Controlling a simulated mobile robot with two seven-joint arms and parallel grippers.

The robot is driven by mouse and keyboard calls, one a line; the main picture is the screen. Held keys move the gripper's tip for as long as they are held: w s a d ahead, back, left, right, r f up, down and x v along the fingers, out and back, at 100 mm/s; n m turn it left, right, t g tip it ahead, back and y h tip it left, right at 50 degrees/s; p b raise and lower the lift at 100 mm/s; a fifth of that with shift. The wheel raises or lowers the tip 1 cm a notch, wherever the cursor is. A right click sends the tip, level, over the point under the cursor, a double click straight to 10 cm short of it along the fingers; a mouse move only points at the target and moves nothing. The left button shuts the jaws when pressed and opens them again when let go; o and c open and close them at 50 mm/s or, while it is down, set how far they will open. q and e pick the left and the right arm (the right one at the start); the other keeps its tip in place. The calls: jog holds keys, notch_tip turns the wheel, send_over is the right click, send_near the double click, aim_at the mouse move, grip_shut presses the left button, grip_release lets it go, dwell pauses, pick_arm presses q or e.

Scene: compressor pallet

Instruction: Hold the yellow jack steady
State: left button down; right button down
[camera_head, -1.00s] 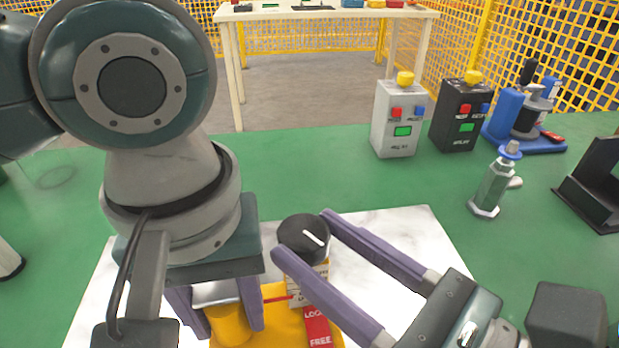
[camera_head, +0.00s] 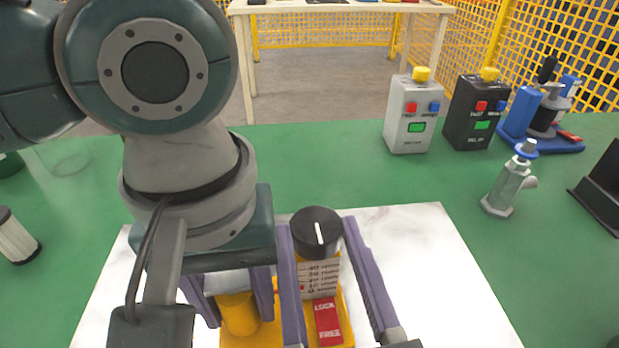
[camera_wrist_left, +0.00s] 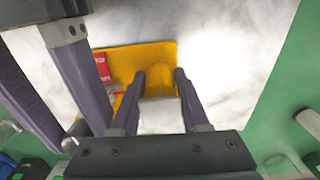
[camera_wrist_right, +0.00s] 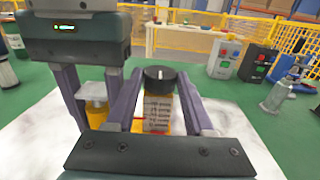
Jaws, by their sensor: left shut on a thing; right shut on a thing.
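The yellow jack (camera_head: 240,316) stands on a white marbled board, with a yellow base, a round yellow post, a scale column (camera_head: 318,275), a red LOCK/FREE lever (camera_head: 327,318) and a black knob (camera_head: 317,232) on top. My left gripper (camera_head: 232,292) reaches down with its fingers on both sides of the yellow post; the left wrist view shows the post (camera_wrist_left: 158,82) between them. My right gripper (camera_head: 320,228) is shut on the black knob, one finger on each side. The knob's white mark points away from me. My left arm hides part of the board.
A grey button box (camera_head: 410,115), a black button box (camera_head: 474,112), a metal valve-like fitting (camera_head: 510,183) and a blue-based device (camera_head: 545,115) stand at the right.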

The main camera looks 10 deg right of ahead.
jog(key=shift+r, duration=0.1)
jog(key=c, duration=0.6)
grip_release()
jog(key=o, duration=0.3)
jog(key=shift+o, duration=0.2)
jog(key=shift+a, duration=0.1)
jog(key=shift+y, duration=0.3)
